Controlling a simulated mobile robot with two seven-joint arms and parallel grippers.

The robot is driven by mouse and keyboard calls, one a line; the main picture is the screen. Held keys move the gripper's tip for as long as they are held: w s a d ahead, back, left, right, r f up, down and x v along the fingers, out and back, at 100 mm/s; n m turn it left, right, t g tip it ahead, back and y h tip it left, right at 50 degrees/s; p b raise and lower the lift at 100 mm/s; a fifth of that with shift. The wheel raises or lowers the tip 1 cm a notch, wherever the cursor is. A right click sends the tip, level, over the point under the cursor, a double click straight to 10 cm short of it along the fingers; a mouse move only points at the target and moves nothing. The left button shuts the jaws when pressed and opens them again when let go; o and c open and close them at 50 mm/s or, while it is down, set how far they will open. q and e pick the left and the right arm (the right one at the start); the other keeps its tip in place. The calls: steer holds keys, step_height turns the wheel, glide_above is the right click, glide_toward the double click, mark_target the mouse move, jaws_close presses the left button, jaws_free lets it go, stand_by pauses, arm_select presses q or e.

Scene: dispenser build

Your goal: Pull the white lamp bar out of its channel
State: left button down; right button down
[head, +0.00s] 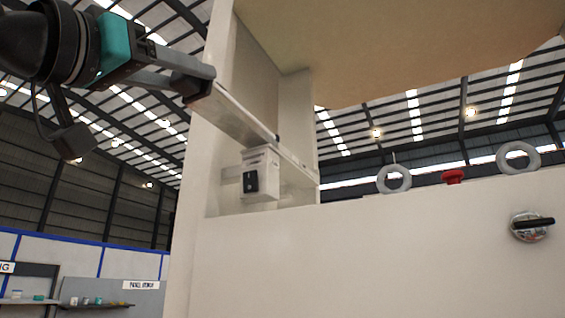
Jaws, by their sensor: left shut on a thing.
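The white lamp bar (236,118) is a long, pale bar that slants down to the right from my gripper into the recess of the white cabinet. Its far end lies near the recess's right side, and the channel around it is hard to make out. My left gripper (196,86), with a teal band on its body, comes in from the upper left. It is shut on the bar's near upper end. My right gripper is not in view.
A white box with a black switch (262,177) sits in the recess just below the bar. The white cabinet (350,255) fills the lower right, with two grey rings (393,179), a red button (453,177) and a round lock with a black handle (531,226). A broad beige panel (400,45) overhangs above.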

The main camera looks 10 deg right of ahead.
arm_select(q)
steer(key=s+a+b, duration=0.1)
steer(key=s+a, duration=0.3)
steer(key=s, duration=0.2)
stand_by(0.6)
steer(key=shift+a, duration=0.1)
steer(key=shift+w, duration=0.1)
stand_by(0.3)
